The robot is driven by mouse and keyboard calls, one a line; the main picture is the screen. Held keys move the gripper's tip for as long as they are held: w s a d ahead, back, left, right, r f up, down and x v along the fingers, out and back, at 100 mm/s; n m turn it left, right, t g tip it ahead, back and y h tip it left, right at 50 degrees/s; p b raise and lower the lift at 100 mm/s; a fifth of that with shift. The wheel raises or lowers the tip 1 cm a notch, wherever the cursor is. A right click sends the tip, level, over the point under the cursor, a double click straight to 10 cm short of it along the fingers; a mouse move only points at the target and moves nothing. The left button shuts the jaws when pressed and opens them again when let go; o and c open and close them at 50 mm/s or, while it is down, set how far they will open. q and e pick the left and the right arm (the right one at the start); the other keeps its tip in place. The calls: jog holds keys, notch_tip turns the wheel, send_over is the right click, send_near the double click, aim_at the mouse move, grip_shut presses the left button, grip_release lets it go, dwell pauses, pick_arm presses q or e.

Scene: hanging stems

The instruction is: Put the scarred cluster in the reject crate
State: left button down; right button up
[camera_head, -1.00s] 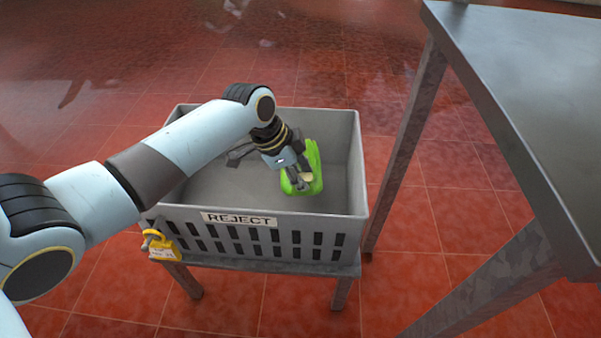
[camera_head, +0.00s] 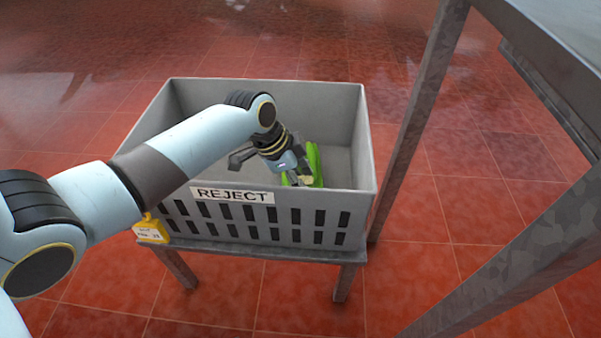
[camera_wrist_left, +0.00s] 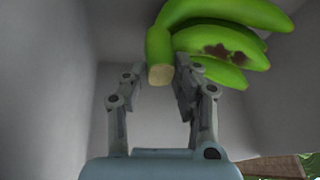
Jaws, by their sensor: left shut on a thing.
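The scarred cluster (camera_head: 314,165) is a green banana bunch, partly hidden behind my left gripper and the front wall of the crate. In the left wrist view the cluster (camera_wrist_left: 222,40) shows a dark brown scar on one fruit and a pale cut stem end. My left gripper (camera_head: 297,180) is shut on the cluster at its stem, inside the grey reject crate (camera_head: 262,222). The gripper's fingers (camera_wrist_left: 160,76) sit on either side of the stem in the left wrist view. I cannot tell whether the cluster touches the crate floor. My right gripper is out of view.
The crate stands on a low metal stand (camera_head: 345,275) and bears a REJECT label (camera_head: 232,195). A tall metal table (camera_head: 560,70) stands close at the right. Red tiled floor surrounds them.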

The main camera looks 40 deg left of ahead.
pick_arm(q)
jog(key=shift+w, duration=0.1)
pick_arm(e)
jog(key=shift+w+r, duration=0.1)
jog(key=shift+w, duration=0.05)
